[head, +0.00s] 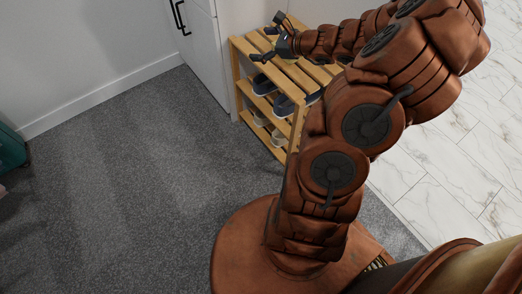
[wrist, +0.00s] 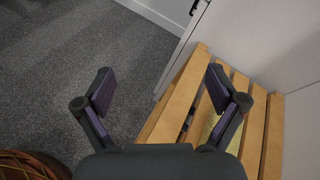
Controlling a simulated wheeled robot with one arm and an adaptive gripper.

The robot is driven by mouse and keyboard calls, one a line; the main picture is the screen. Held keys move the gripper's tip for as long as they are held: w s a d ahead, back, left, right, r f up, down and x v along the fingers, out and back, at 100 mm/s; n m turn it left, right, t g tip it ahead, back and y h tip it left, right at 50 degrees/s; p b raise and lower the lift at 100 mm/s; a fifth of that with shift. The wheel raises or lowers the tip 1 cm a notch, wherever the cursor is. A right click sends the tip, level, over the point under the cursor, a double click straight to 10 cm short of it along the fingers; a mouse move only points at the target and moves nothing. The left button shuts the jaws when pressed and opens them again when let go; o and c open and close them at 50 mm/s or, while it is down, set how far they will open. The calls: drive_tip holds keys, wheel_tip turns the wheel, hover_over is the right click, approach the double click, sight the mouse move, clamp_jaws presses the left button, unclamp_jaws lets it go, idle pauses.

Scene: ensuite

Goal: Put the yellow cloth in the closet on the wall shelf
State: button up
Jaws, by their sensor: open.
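My gripper (head: 268,38) is open and empty over the top of a slatted wooden rack (head: 240,62), beside a white cabinet. In the wrist view my gripper (wrist: 160,84) has its fingers wide apart, the left one over carpet and the right one over the rack's slats (wrist: 180,102). A pale yellow patch (wrist: 208,127) shows by the right finger among the slats. It may be the yellow cloth, but the finger hides much of it. In the head view no yellow cloth can be made out. No wall shelf is in view.
Dark shoes (head: 283,105) and lighter shoes (head: 260,118) stand on the rack's lower levels. A white cabinet door (head: 205,50) with a black handle (head: 180,18) is left of the rack. Grey carpet (head: 130,170) is clear. Marble tiles (head: 450,150) lie right. A teal object (head: 10,150) is far left.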

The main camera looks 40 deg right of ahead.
drive_tip(key=s+a+r+n+g+y, duration=0.15)
drive_tip(key=a+n, duration=0.35)
drive_tip(key=a, duration=0.5)
drive_tip(key=s+a+r+n+g+y, duration=0.1)
drive_tip(key=a+r+n+g+y, duration=0.3)
drive_tip(key=a, duration=0.5)
drive_tip(key=s+a+f+n+g+h, duration=0.1)
drive_tip(key=s+a+n+g, duration=0.3)
drive_tip(key=s+a+n, duration=0.6)
drive_tip(key=s+a+f+n+g+h, duration=0.1)
drive_tip(key=s+n+g+h, duration=0.4)
drive_tip(key=s, duration=1)
drive_tip(key=shift+s+a+f+n+h, duration=0.2)
drive_tip(key=shift+f+n+h, duration=0.25)
drive_tip(key=shift+n, duration=0.35)
drive_tip(key=s+d+n+h, duration=0.2)
drive_tip(key=s+d, duration=0.1)
drive_tip(key=s+d+g+h, duration=0.1)
drive_tip(key=s+d, duration=0.1)
drive_tip(key=shift+r+n, duration=0.4)
drive_tip(key=shift+c, duration=0.2)
